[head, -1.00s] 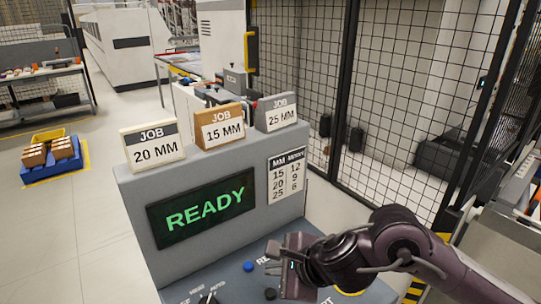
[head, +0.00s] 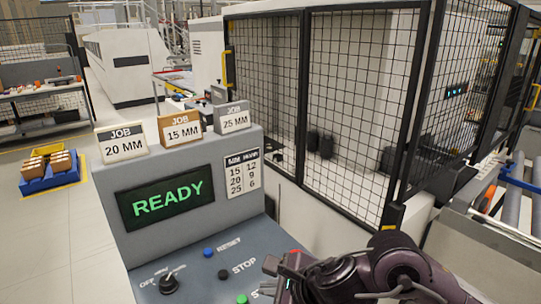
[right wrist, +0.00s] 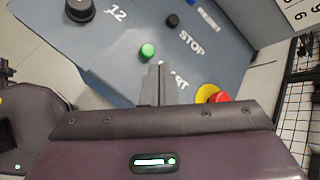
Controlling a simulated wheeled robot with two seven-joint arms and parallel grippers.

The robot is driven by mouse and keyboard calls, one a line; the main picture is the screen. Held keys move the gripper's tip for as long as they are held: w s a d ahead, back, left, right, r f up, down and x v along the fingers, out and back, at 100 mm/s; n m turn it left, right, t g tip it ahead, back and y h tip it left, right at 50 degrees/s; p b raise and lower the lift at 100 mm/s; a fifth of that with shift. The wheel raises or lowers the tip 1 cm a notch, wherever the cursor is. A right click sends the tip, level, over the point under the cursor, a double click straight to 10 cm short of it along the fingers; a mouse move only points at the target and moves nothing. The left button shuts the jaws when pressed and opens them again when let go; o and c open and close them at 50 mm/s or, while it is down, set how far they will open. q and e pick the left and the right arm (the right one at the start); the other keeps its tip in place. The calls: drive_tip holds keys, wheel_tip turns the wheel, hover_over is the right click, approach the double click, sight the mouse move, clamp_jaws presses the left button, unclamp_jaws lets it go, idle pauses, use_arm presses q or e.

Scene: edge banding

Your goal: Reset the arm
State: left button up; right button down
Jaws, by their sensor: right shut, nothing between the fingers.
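My right gripper (head: 272,272) is at the lower middle of the head view, at the near right part of the control panel (head: 190,255). In the right wrist view its fingers (right wrist: 158,85) are shut together and empty, over the panel near the green button (right wrist: 147,51). The blue reset button (head: 208,252), the black stop button (head: 223,274) and a black knob (head: 168,284) show on the panel. The display (head: 167,204) reads READY in green. A red button on a yellow ring (right wrist: 212,95) is partly hidden by my gripper in the wrist view. My left gripper is not in view.
Job cards for 20 mm (head: 124,143), 15 mm (head: 180,130) and 25 mm (head: 232,117) stand on the console top. A black mesh fence (head: 345,110) closes off the right side. A blue pallet with boxes (head: 50,178) stands on open floor at left.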

drive_tip(key=s+d+f+n+g+h, duration=0.2)
drive_tip(key=s+d+f+n+h, duration=0.2)
drive_tip(key=s+d+f+n, duration=0.5)
drive_tip(key=s+d+f+n+g+h, duration=0.1)
drive_tip(key=s+d+f+n+h, duration=0.2)
drive_tip(key=s+d+f+n, duration=0.55)
wheel_tip(320, 180, down, 26)
drive_tip(key=w+d+n+g, duration=0.1)
drive_tip(key=w+n, duration=0.1)
drive_tip(key=n, duration=0.2)
drive_tip(key=s+d+f, duration=0.2)
drive_tip(key=s+f, duration=0.8)
drive_tip(key=s+d+f+g+b, duration=0.1)
drive_tip(key=s+d+f, duration=0.1)
drive_tip(key=s+f, duration=0.8)
drive_tip(key=shift+s+f+g, duration=0.3)
drive_tip(key=shift+f, duration=0.05)
